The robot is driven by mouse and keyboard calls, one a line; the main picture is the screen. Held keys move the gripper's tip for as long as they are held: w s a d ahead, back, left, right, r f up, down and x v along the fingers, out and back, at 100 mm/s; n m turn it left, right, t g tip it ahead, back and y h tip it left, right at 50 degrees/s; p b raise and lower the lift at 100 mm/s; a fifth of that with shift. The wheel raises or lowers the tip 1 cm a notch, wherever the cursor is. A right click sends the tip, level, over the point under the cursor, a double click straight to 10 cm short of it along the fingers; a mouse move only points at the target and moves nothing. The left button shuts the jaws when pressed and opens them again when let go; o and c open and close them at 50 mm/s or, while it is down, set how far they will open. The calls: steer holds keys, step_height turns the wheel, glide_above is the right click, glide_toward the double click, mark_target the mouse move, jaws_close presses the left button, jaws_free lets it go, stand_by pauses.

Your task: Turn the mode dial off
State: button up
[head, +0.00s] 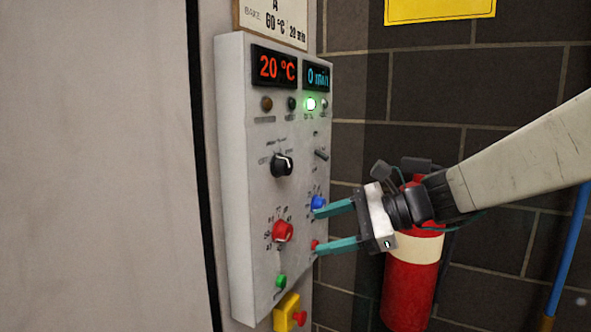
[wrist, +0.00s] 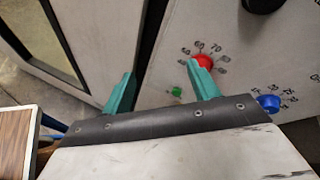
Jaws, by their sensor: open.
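The mode dial (head: 282,165) is a black knob with a white mark, on the upper middle of the grey control panel (head: 240,200). Its white mark shows on the right side of the knob, away from the lettering at its left. In the wrist view the black knob (wrist: 262,4) is cut by the top edge. My gripper (head: 318,231) is open and empty, lower and to the right of the dial, near the blue and small red controls. In the wrist view my gripper (wrist: 166,78) shows its fingers apart, the right one overlapping the red dial.
A red dial (head: 283,231), a blue knob (head: 318,202), a green button (head: 281,281) and a small toggle (head: 321,154) share the panel. A yellow box with a red button (head: 287,312) sits below. A fire extinguisher (head: 410,285) stands behind my gripper by the brick wall.

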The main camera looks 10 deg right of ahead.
mark_target(289, 168)
steer(key=w+d+r+m+t+y, duration=0.1)
steer(key=w+r+m+t+y, duration=0.1)
steer(key=w+r+m+t, duration=0.55)
steer(key=shift+m+g, duration=0.75)
steer(key=shift+g, duration=0.2)
steer(key=x, duration=0.7)
steer(key=shift+w+r, duration=0.25)
steer(key=shift+r, duration=0.1)
steer(key=c, duration=1)
